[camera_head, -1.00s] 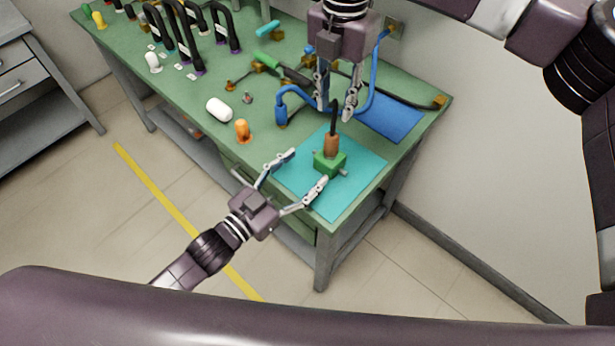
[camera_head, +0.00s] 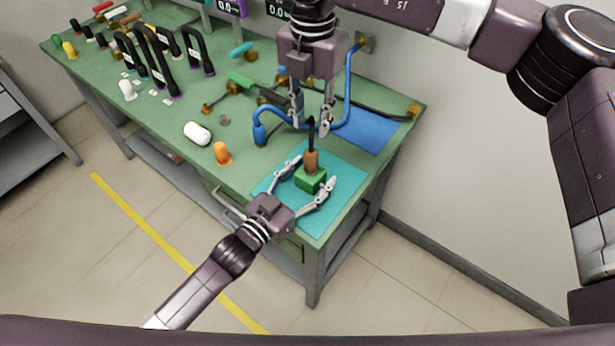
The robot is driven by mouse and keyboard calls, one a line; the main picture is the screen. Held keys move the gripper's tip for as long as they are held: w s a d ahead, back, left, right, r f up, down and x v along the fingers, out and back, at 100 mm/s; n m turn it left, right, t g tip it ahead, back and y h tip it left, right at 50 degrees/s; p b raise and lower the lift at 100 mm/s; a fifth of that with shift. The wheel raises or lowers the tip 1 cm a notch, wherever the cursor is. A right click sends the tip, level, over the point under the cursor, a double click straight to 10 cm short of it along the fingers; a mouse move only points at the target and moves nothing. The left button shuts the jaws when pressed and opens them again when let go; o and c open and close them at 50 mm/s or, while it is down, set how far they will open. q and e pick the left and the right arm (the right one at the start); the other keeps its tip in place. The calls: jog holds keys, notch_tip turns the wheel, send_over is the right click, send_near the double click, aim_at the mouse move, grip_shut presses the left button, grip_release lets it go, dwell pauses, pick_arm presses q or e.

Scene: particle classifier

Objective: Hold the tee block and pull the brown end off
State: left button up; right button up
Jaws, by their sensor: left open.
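The green tee block (camera_head: 309,182) sits on the teal mat (camera_head: 347,182) near the table's front corner. Its brown end (camera_head: 311,161) stands upright on top, with a short black piece rising from it. My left gripper (camera_head: 311,174) is open, with one finger on each side of the green block; I cannot tell whether either finger touches it. My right gripper (camera_head: 311,126) points down above the brown end with its fingers apart. The black piece's tip shows between those fingers in the picture, but nothing is clearly gripped.
A blue hose (camera_head: 264,122) loops behind my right gripper, near a blue mat (camera_head: 369,131). An orange piece (camera_head: 222,154) and a white capsule (camera_head: 197,133) stand left of the teal mat. Several black handles are at the far left. A wall borders the table's right side.

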pick_arm(q)
grip_shut()
dwell(0.7)
dwell(0.4)
